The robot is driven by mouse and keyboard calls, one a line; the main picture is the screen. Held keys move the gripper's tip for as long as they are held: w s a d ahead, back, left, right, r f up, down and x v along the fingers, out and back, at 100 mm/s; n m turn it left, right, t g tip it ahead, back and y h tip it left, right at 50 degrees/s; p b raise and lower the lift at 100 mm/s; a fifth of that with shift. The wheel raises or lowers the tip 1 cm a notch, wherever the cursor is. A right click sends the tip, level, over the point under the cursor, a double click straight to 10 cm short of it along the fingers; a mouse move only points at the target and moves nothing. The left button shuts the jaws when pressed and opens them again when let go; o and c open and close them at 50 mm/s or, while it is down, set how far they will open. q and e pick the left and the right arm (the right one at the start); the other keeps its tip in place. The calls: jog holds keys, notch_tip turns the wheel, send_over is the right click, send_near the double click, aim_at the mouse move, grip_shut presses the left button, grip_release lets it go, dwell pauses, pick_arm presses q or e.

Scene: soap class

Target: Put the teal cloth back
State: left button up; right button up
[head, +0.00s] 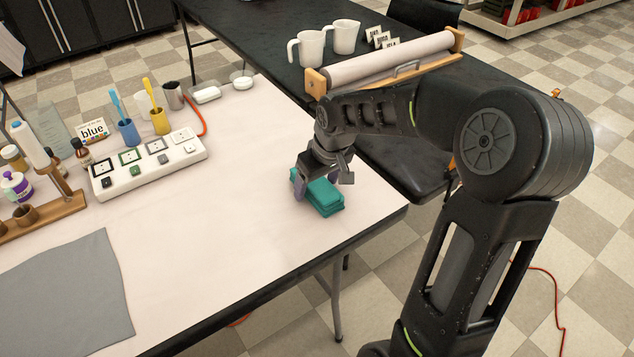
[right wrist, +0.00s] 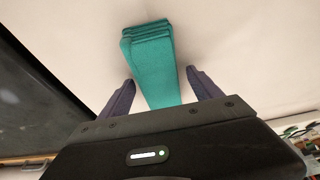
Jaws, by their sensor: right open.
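The teal cloth (head: 322,197) is a folded block lying on the pale table near its right corner. In the right wrist view the teal cloth (right wrist: 152,62) shows stacked folds and reaches in between the two fingers. My right gripper (head: 318,190) is over and around the cloth's near part. In the right wrist view my right gripper (right wrist: 160,88) is open, with one finger on each side of the cloth and a gap visible at each side. My left gripper is not in view.
A paper roll on a wooden holder (head: 390,62) stands behind my right arm. Two white mugs (head: 309,48) are on the dark table. A white switch board (head: 148,165), cups with brushes, bottles and a grey mat (head: 65,295) are at left. The table's middle is clear.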

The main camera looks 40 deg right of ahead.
jog(key=shift+r, duration=0.3)
jog(key=p+v, duration=0.1)
jog(key=v, duration=1)
jog(key=shift+r, duration=0.35)
jog(key=shift+s, duration=0.15)
